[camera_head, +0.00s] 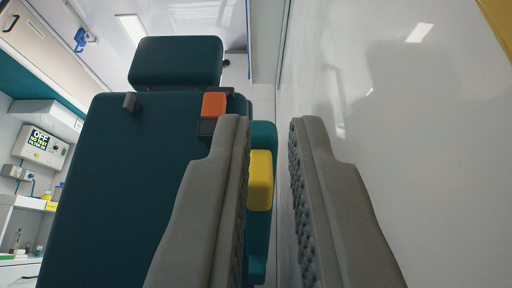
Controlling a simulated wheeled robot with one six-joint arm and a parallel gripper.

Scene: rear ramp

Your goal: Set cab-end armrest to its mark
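A teal padded armrest (262,137) runs along the right side of the dark teal seat (115,190). A yellow block (260,180) sits on it, partly hidden by my left finger. My gripper (270,120) is open, with its two grey fingers and dimpled pads apart. The armrest and the yellow block show in the gap, nearer the left finger. I cannot tell whether a finger touches either one. Nothing is held. I cannot make out a mark for the armrest.
The seat has a headrest (175,63) and an orange buckle (214,105). A smooth pale wall (420,130) stands close on the right. At the far left are a wall-mounted device (40,147) and shelves with small items.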

